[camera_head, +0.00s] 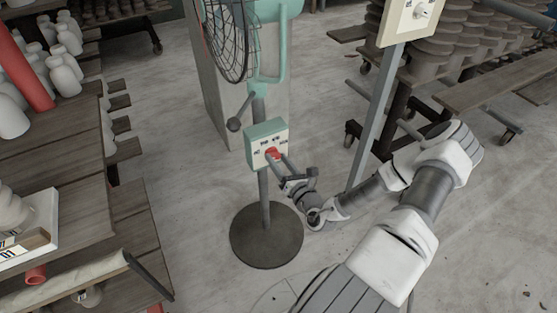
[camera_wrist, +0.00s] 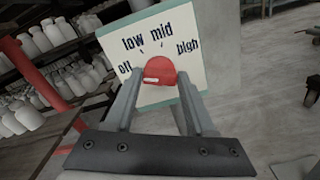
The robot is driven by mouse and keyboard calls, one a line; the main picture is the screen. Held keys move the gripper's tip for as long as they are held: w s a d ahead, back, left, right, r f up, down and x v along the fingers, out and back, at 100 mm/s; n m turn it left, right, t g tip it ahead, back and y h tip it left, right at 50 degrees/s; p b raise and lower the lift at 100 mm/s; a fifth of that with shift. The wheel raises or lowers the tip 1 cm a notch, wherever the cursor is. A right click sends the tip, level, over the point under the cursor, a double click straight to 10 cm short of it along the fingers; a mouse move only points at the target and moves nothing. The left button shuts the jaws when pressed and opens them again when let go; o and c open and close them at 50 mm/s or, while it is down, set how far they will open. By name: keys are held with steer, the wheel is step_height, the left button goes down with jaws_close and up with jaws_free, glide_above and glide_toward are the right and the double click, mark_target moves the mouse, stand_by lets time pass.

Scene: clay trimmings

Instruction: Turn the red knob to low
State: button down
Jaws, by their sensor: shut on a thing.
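The red knob (camera_wrist: 160,70) sits on a cream panel with a green edge (camera_wrist: 112,42), marked off, low, mid and high around it. In the head view the knob (camera_head: 272,153) is on the front of the small green box (camera_head: 262,136) on the fan's post. My gripper (camera_head: 277,158) reaches it from the lower right. In the wrist view my gripper (camera_wrist: 158,82) has one finger on each side of the knob, shut on it. A pale mark shows on the knob's lower left part; which label it points to I cannot tell for sure.
The fan's round dark base (camera_head: 267,236) stands on the floor below. A second cream panel (camera_head: 408,20) is on a grey post at upper right. Shelves with white bottles (camera_head: 62,72) stand at left. Grey floor is open between.

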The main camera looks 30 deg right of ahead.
steer(key=m+p, duration=0.3)
steer(key=shift+r+p, duration=0.2)
steer(key=shift+p, duration=0.2)
steer(key=m+p, duration=0.2)
steer(key=m, duration=0.1)
steer(key=m+p, duration=0.1)
steer(key=m, duration=0.1)
steer(key=shift+d+f, duration=0.1)
steer(key=shift+f, duration=0.15)
steer(key=shift+m, duration=0.4)
steer(key=shift+c, duration=1.2)
jaws_free()
